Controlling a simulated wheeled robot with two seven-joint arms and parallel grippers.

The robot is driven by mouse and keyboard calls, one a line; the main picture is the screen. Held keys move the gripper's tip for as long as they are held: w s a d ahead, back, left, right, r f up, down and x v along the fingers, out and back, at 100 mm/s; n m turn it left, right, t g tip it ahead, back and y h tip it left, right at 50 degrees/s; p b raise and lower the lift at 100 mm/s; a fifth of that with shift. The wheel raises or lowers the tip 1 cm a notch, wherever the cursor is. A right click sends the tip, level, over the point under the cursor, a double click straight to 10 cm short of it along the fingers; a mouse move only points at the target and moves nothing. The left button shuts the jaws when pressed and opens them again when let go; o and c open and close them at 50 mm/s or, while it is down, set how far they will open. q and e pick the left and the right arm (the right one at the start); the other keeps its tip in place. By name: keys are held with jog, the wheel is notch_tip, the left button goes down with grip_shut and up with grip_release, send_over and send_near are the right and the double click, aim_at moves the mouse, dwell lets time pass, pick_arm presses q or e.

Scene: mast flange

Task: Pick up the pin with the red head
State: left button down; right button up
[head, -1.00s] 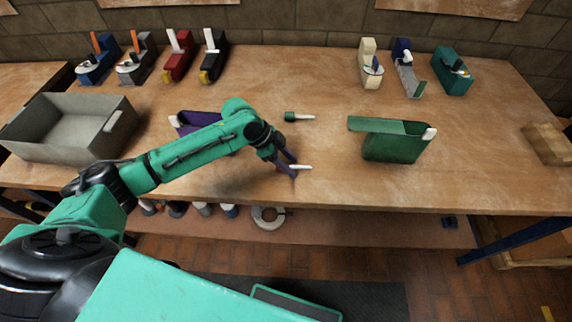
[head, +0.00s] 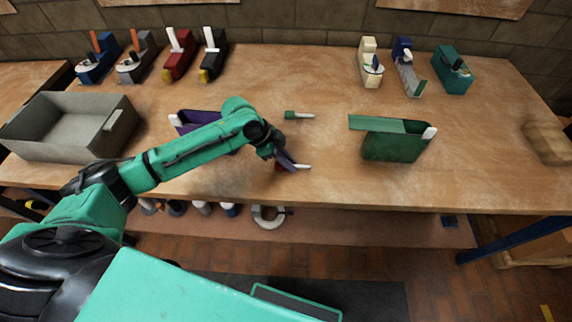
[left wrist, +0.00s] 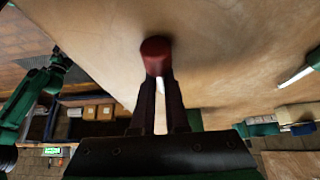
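The pin with the red head (left wrist: 156,47) shows in the left wrist view just beyond my left fingertips, with a strip of its white shank between the fingers. In the head view its white shank (head: 304,166) sticks out to the right of my left gripper (head: 287,163), near the table's front edge, and a little red shows on the left. The left fingers are close together on both sides of the shank. I cannot tell whether the pin touches the table.
A pin with a dark green head (head: 291,115) lies farther back. A purple holder (head: 190,122) stands behind my left arm and a green holder (head: 393,145) to the right. A grey bin (head: 60,150) stands at the left.

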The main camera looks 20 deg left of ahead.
dwell(0.3)
pick_arm(q)
notch_tip(320, 180, up, 20)
jog(key=shift+b, duration=0.45)
